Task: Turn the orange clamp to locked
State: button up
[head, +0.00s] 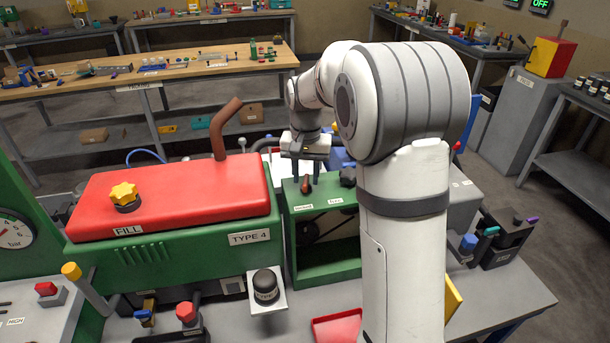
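A small orange-brown clamp handle (306,185) stands on top of the green open-fronted housing, in the middle of the head view. Two small labels lie on the housing's top edge; the left one seems to read locked and the right one free. The handle stands above the left label; its exact turn is too small to tell. My gripper (305,171) points down right over the handle, its dark fingers apart, one to each side of the handle's top. I cannot tell whether they touch it.
A red-lidded green machine (170,200) with a yellow star knob and a brown upright pipe (222,128) stands close on the left. A dark knob (348,176) sits just right of the clamp. My arm hides much of the right side. A red tray (336,327) lies in front.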

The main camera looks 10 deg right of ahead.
aim_at(306, 179)
notch_tip(306, 179, up, 7)
jog(key=shift+r+b, duration=0.1)
jog(key=shift+b, duration=0.25)
jog(key=shift+s+r, duration=0.1)
jog(key=shift+s, duration=0.1)
jog(key=s+f+n+t, duration=0.1)
jog(key=s+f+n, duration=0.1)
jog(key=s, duration=1.1)
jog(key=s+f+n+t, duration=0.2)
jog(key=s, duration=1.1)
jog(key=shift+s+f, duration=0.4)
jog(key=shift+s, duration=0.1)
